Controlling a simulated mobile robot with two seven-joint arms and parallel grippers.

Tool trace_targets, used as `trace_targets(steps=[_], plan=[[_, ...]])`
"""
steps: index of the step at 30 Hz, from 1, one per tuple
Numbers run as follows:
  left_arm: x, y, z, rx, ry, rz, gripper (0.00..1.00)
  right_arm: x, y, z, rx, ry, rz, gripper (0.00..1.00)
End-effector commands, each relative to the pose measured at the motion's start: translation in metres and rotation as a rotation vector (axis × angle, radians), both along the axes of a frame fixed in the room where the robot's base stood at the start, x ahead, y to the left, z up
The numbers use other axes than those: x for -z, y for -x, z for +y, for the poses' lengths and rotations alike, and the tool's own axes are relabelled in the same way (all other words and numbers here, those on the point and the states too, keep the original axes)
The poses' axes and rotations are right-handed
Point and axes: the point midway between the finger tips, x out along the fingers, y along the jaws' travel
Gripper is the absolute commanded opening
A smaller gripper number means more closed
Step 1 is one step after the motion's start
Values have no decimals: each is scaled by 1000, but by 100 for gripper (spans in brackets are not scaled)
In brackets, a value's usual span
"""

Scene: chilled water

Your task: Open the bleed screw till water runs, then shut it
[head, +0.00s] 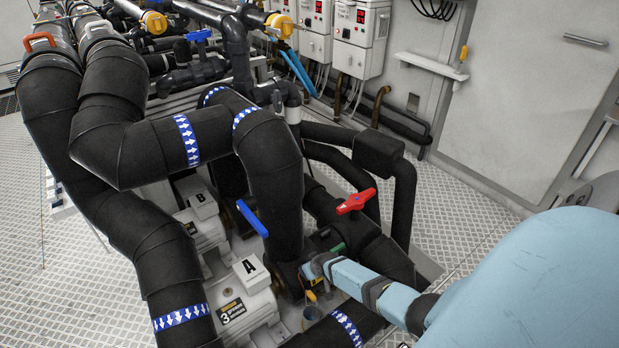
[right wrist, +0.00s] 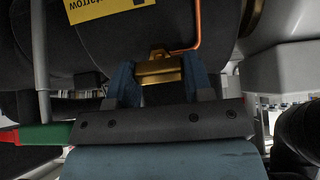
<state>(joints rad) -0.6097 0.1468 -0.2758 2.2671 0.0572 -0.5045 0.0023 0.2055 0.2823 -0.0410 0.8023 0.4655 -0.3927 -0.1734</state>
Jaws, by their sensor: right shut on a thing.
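My right gripper (head: 312,270) reaches in from the right to the low pipework beside pump A. In the right wrist view its two blue fingers (right wrist: 158,82) are shut on a brass fitting (right wrist: 158,67), which I take to be the bleed screw. A thin copper tube (right wrist: 196,28) bends up from beside the fitting. In the head view the gripper mostly hides the screw. A small cup-like container (head: 311,314) appears just below the gripper. I cannot tell whether water is running. My left gripper is not in view.
Pump A (head: 238,301) and pump B (head: 198,228) stand left of the gripper. A red lever (head: 356,201) and a blue lever (head: 252,218) sit above it among thick black pipes (head: 272,165). A green handle (right wrist: 45,134) lies close at the left. Open floor (head: 455,215) is at right.

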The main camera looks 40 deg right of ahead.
Motion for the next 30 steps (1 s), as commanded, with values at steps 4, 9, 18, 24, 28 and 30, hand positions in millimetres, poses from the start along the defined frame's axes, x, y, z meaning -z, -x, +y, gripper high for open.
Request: trace_targets(steps=[4, 9, 18, 24, 28, 30], plan=[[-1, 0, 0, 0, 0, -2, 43, 0, 1, 0, 2, -1, 1, 23], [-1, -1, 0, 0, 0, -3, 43, 0, 0, 0, 1, -1, 1, 72], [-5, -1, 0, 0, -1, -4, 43, -5, 3, 0, 0, 0, 0, 72], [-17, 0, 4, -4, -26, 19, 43, -34, 22, 2, -1, 0, 1, 72], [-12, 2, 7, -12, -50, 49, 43, -59, 41, 4, -1, 0, 1, 72], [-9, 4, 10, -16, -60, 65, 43, -71, 50, 5, 0, 0, 1, 72]])
